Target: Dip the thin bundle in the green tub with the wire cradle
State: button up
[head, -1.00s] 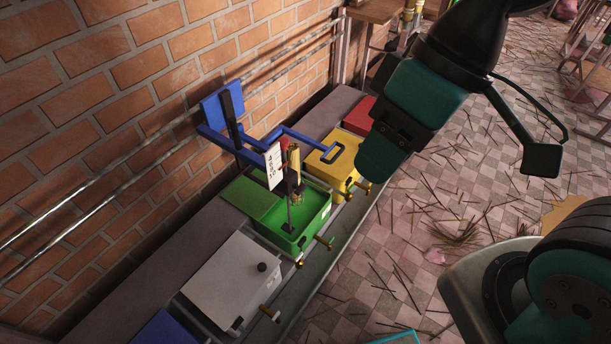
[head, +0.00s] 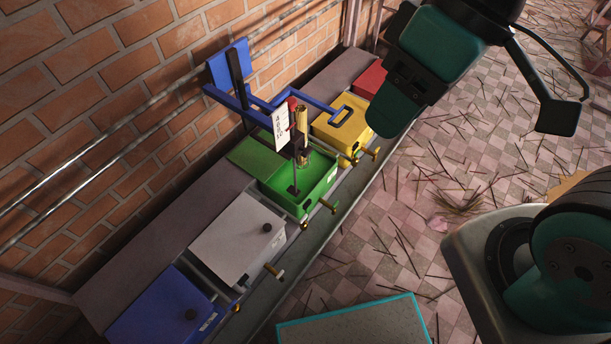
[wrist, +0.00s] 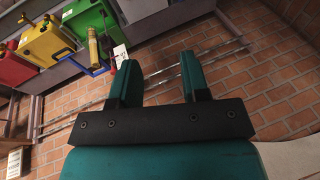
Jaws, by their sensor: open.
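The green tub (head: 318,193) stands in the row along the wall, with its lid slid back and its inside open. A tan thin bundle (head: 303,121) stands upright above it, in what looks like a small dark cradle (head: 300,157); the wires are too small to make out. The bundle shows in the wrist view (wrist: 92,46) beside the green tub (wrist: 86,27). My gripper (wrist: 158,66) is open and empty, with brick wall and a rail beyond its fingers. It is apart from the bundle.
A blue bracket (head: 232,98) with a white card (head: 281,124) reaches over the green tub. Yellow (head: 342,127), red (head: 371,80), white (head: 236,243) and blue (head: 163,313) tubs share the ledge. Taps stick out in front. A teal-edged box (head: 355,325) stands on the stick-strewn floor.

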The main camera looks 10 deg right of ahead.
jog(key=w+a+f+m+t+y+b, duration=0.1)
jog(key=w+f+y, duration=0.15)
jog(key=w, duration=0.65)
jog(key=w+a+f+m+y+b, duration=0.15)
jog(key=w+f, duration=0.25)
jog(key=w, duration=0.4)
jog(key=w+d+f+m+t+y+b, duration=0.1)
jog(key=w+d+f+m+t, duration=0.15)
jog(key=w+f, duration=0.45)
jog(key=w+d+f+m+t+y+b, duration=0.1)
jog(key=w+d+f+m+t+y, duration=0.15)
jog(key=w+f, duration=0.5)
jog(key=w+d+f+m+t+h+b, duration=0.1)
jog(key=w+d+f+m+t, duration=0.1)
jog(key=d+f, duration=0.3)
jog(key=w+d+f+m+t+h+b, duration=0.1)
jog(key=w+d+f+m+t, duration=0.2)
jog(key=f, duration=0.5)
jog(key=m+t+h+b, duration=0.2)
jog(key=m+t+h, duration=0.25)
jog(key=m, duration=0.35)
send_near(347, 119)
jog(key=v, duration=0.6)
jog(key=b+x, duration=1.4)
jog(key=x, duration=0.3)
jog(key=shift+w+d+f, duration=0.1)
jog(key=shift+f, duration=0.1)
